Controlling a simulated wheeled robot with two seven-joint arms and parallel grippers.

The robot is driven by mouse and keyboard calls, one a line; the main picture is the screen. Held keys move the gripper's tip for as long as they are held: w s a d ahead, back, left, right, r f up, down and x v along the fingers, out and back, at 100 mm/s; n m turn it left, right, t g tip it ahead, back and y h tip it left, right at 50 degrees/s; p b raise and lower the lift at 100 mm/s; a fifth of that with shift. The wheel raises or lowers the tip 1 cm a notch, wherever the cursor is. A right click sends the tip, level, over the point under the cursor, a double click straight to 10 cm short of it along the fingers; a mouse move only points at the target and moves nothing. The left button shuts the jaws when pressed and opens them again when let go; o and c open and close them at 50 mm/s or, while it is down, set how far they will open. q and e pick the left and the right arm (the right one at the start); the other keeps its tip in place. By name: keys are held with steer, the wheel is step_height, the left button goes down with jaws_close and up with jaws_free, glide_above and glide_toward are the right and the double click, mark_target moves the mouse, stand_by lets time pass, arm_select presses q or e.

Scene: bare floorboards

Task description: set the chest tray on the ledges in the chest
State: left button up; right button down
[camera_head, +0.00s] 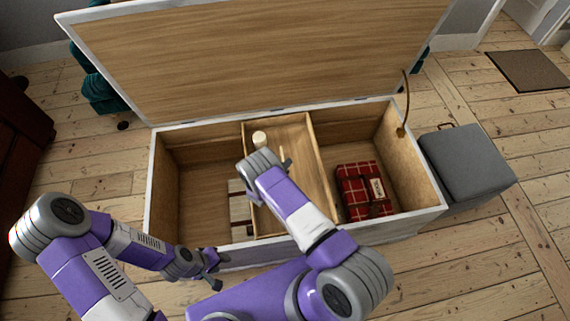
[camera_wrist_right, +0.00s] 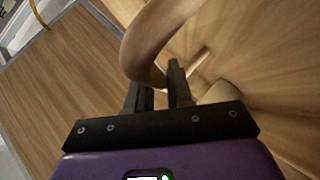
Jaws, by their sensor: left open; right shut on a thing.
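The white-edged wooden chest (camera_head: 160,200) stands open with its lid (camera_head: 260,60) raised. The chest tray (camera_head: 318,165), a light wooden box, lies front to back across the middle of the chest; I cannot tell whether it rests on the ledges. A pale cylinder (camera_head: 260,137) shows at its far left corner. My right gripper (camera_head: 284,160) is over the tray, largely hidden by its own arm. In the right wrist view its fingers (camera_wrist_right: 158,85) are shut at a curved wooden handle (camera_wrist_right: 148,40). My left gripper (camera_head: 215,284) is open and empty outside the chest's front wall.
A pale striped item (camera_head: 239,205) lies left of the tray. A grey box (camera_head: 465,165) stands right of the chest, and a brown mat (camera_head: 528,70) lies farther back.

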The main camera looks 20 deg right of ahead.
steer(key=shift+w+f, duration=0.1)
steer(key=shift+f, duration=1.55)
steer(key=c, duration=0.9)
jaws_free()
steer(key=shift+s+a+f, duration=0.1)
steer(key=shift+s+f, duration=0.1)
steer(key=shift+s, duration=0.05)
steer(key=p+v, duration=0.1)
steer(key=v, duration=0.2)
steer(key=p+v, duration=0.1)
steer(key=v, duration=0.3)
steer(key=shift+w+r+p, duration=0.15)
steer(key=shift+r+p, duration=0.05)
steer(key=shift+p, duration=0.2)
steer(key=shift+s+a, duration=0.15)
steer(key=shift+s, duration=0.05)
